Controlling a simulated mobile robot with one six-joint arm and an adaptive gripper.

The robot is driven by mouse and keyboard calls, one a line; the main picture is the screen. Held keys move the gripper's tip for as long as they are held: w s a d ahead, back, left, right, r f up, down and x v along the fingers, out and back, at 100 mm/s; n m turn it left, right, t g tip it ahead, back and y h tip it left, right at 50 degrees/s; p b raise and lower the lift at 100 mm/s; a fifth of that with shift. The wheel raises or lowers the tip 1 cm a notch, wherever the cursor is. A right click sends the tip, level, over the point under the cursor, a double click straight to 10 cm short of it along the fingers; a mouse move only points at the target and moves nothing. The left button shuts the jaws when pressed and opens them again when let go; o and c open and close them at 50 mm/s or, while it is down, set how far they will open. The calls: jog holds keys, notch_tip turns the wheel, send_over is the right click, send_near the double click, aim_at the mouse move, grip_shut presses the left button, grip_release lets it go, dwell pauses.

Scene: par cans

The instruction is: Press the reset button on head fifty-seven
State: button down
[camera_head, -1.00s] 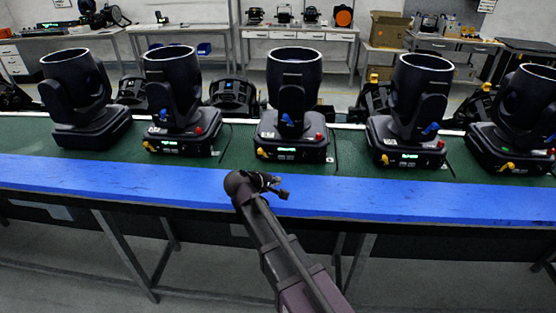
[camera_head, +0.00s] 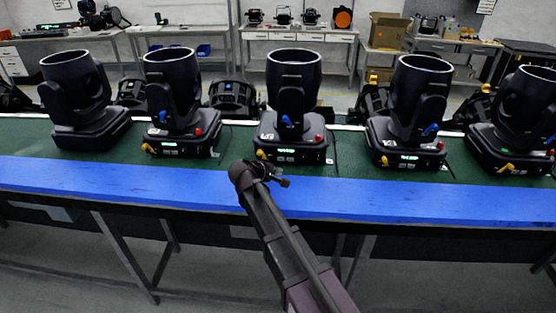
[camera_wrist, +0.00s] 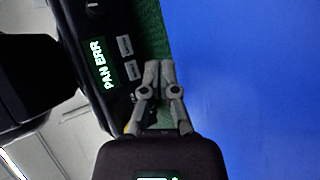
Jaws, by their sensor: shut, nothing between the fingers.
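Several black moving heads stand in a row on the green mat. My gripper (camera_head: 272,176) is in front of the middle head (camera_head: 292,90), just over the blue strip. In the wrist view a head's front panel (camera_wrist: 97,35) has a lit display (camera_wrist: 104,66) reading "PAN ERR". Two small grey buttons, an upper one (camera_wrist: 125,45) and a lower one (camera_wrist: 130,70), sit beside it; their labels are too small to read. My gripper (camera_wrist: 159,66) is shut and empty, to the right of the buttons, with no clear contact. I cannot read any head's number.
The blue strip (camera_head: 150,180) along the table's front edge is clear. Neighbouring heads stand left (camera_head: 175,100) and right (camera_head: 412,110) of the middle one, with green mat between. Yellow and red connectors stick out of the bases. Benches stand behind.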

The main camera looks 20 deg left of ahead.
aim_at(285, 162)
jog(key=shift+w+a, duration=0.2)
jog(key=shift+w, duration=0.65)
jog(key=shift+w+a, duration=0.2)
jog(key=shift+w, duration=0.65)
jog(key=shift+w, duration=0.15)
jog(key=shift+w+a, duration=0.1)
jog(key=shift+w, duration=0.3)
jog(key=shift+w, duration=0.35)
dwell(1.1)
jog(key=shift+s, duration=0.8)
dwell(0.4)
jog(key=shift+s+d, duration=0.25)
jog(key=shift+s, duration=0.55)
jog(key=shift+s+d, duration=0.2)
jog(key=shift+s, duration=0.6)
jog(key=shift+s+d, duration=0.25)
jog(key=shift+s, duration=0.55)
